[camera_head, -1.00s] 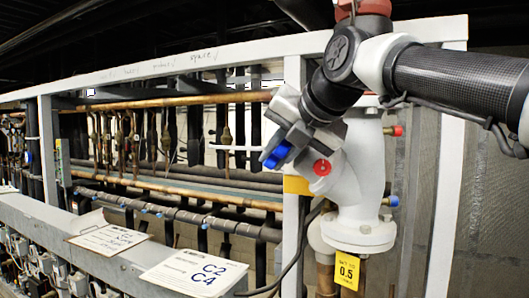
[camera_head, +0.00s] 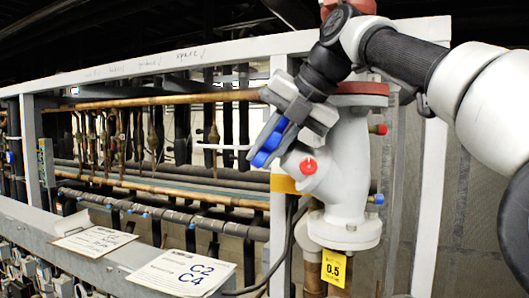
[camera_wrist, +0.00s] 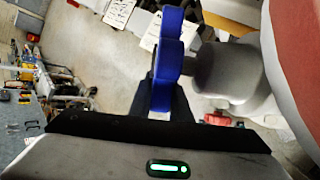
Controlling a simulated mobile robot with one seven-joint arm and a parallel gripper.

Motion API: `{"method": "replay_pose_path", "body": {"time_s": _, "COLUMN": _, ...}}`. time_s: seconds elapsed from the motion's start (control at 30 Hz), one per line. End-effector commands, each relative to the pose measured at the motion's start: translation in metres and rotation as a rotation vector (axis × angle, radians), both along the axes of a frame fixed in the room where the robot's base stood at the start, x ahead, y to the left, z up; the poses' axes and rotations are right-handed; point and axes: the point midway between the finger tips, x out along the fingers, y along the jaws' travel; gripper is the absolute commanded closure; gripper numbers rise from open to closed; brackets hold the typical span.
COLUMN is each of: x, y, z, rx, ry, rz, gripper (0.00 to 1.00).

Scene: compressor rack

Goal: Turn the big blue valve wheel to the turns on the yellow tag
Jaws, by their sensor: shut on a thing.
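The big blue valve wheel (camera_head: 270,143) sits on the upper left side of a white valve body (camera_head: 345,170), seen nearly edge-on. My gripper (camera_head: 281,128) reaches down from the upper right and is shut on the wheel's rim. In the wrist view the blue wheel (camera_wrist: 167,60) stands upright between the dark fingers (camera_wrist: 170,95), with the grey valve stem to its right. The yellow tag (camera_head: 336,268) hangs below the valve's lower flange and reads 0.5; its smaller print is too small to read.
A red cap (camera_head: 309,166) sits on the valve close to the wheel. A white rack frame (camera_head: 278,190) stands just left of the valve. Copper and black pipes run behind it. A card marked C2 C4 (camera_head: 182,273) lies on the front ledge.

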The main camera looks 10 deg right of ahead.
Motion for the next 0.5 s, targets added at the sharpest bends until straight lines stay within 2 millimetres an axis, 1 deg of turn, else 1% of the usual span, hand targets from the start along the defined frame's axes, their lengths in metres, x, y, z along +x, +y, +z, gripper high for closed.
{"method": "replay_pose_path", "body": {"time_s": 0.43, "x": -0.0003, "y": 0.0008, "z": 0.0, "rx": 0.003, "ry": 0.005, "rz": 0.005, "gripper": 1.0}}
{"method": "replay_pose_path", "body": {"time_s": 0.47, "x": -0.0002, "y": 0.0007, "z": 0.0, "rx": 0.003, "ry": 0.004, "rz": 0.004, "gripper": 0.79}}
{"method": "replay_pose_path", "body": {"time_s": 0.5, "x": -0.0002, "y": 0.0007, "z": 0.0, "rx": 0.003, "ry": 0.004, "rz": 0.004, "gripper": 0.75}}
